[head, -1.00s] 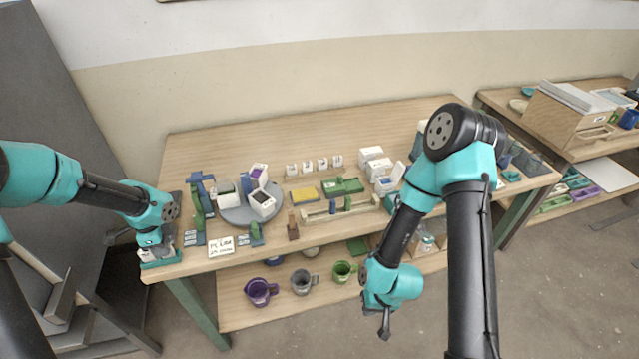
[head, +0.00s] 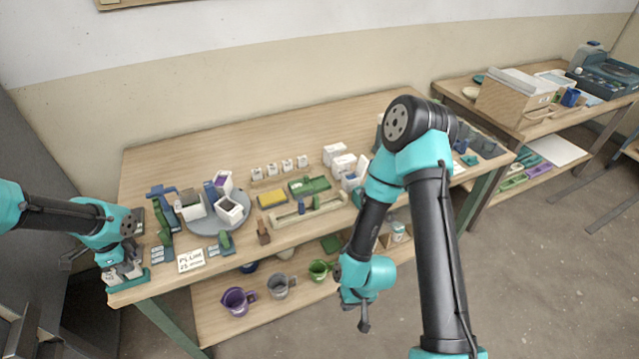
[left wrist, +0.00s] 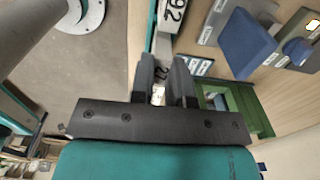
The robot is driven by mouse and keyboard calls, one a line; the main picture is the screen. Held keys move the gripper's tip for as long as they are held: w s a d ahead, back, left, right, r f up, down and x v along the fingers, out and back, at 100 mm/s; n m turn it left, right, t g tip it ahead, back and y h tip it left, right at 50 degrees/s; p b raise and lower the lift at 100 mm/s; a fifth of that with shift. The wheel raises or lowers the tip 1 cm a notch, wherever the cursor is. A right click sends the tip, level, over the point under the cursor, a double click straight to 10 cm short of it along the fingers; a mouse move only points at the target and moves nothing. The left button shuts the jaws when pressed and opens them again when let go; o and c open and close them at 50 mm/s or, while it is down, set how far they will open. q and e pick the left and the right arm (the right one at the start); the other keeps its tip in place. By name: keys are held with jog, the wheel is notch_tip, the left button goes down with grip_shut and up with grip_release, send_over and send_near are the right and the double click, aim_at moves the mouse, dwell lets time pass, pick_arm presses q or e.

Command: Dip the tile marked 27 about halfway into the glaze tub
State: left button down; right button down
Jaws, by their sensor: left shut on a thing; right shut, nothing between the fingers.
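My left gripper (head: 127,267) is low at the front left corner of the table, over a teal tile rack (head: 130,282). In the left wrist view its dark fingers (left wrist: 163,82) are shut on a pale tile (left wrist: 159,70) whose dark digits are partly hidden, so I cannot read them fully. Another white tile marked 92 (left wrist: 172,16) stands beyond it. White tubs stand on a round grey turntable (head: 206,224): one with purple inside (head: 223,183), one with a dark inside (head: 230,210), and one greyish (head: 192,206). My right gripper (head: 364,322) is shut and empty, in front of the table.
A lettered card (head: 191,261) lies at the table's front edge. A green stand (head: 164,236) and blue parts lie between rack and turntable. A yellow sponge (head: 271,199), small white cubes (head: 273,169) and a long wooden holder (head: 309,211) lie farther right. Mugs (head: 238,300) stand on the lower shelf.

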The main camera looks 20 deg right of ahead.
pick_arm(q)
jog(key=shift+r, duration=3.15)
